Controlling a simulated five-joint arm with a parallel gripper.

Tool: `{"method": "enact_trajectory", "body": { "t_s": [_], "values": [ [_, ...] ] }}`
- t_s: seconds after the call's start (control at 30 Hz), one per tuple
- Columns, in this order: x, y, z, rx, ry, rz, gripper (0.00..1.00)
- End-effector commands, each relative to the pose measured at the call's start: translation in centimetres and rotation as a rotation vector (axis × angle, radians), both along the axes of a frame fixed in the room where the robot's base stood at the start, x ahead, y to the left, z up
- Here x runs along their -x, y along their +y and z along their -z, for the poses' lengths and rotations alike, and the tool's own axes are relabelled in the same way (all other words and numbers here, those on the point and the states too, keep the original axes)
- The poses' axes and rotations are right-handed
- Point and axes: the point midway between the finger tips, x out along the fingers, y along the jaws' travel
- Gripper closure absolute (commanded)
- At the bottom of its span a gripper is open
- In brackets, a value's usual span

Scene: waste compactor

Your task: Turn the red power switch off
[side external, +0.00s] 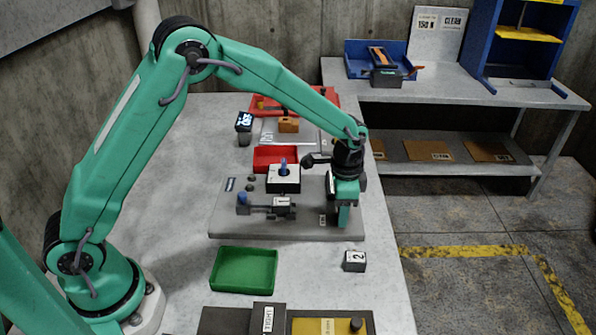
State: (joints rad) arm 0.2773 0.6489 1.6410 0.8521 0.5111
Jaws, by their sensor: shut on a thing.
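My gripper (343,218) points down at the right end of the grey panel (230,222), its green fingers low over the panel's surface. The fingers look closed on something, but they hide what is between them. I cannot make out a red power switch in this view; the gripper covers that end of the panel.
A green tray (243,270) and a block marked 2 (354,261) lie in front of the panel. A red tray (275,158) and a dark labelled container (244,128) stand behind it. A second table (470,95) is at the back right. The table's left side is clear.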

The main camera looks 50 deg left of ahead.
Motion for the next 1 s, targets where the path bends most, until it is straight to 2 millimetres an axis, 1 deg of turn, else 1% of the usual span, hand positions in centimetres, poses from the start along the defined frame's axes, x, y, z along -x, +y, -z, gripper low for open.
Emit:
{"method": "enact_trajectory", "body": {
  "t_s": [0.43,0.47,0.5,0.57,0.87,1.0],
  "values": [
    [-0.04,-0.01,-0.2,0.001,-0.002,0.015,0.77],
    [-0.04,-0.01,-0.2,0.001,-0.002,0.015,0.51],
    [-0.05,-0.02,-0.2,0.001,-0.002,0.014,0.43],
    [-0.04,-0.01,-0.17,0.001,-0.002,0.014,0.33],
    [-0.02,-0.01,-0.11,0.001,-0.001,0.013,0.33],
    [-0.04,-0.01,-0.58,0.001,-0.002,0.012,0.33]
  ]
}}
